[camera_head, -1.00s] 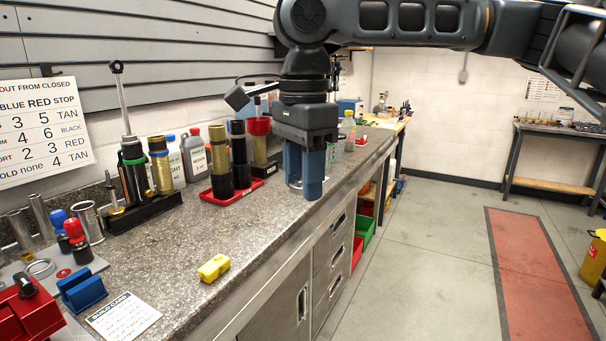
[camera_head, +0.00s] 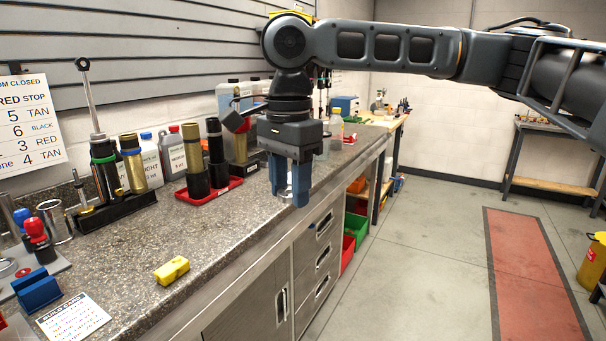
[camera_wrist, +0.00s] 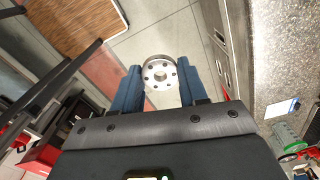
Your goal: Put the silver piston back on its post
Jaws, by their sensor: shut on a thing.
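My gripper (camera_head: 290,190) points down near the front edge of the bench, its blue fingers shut on the silver piston. In the wrist view, the piston (camera_wrist: 160,73) is a round silver disc with several small holes and a larger centre hole, between the two fingertips. In the head view the fingers mostly hide it. A thin upright rod with a brass foot (camera_head: 83,204) stands at the left by a black stand (camera_head: 118,211). I cannot tell whether this rod is the piston's post.
The stone-topped bench (camera_head: 225,220) carries a red tray (camera_head: 209,190) with dark and gold cylinders, bottles (camera_head: 172,153), a tall shock (camera_head: 103,150) and a yellow block (camera_head: 171,270). The bench middle is mostly clear. Open floor (camera_head: 430,260) lies to the right.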

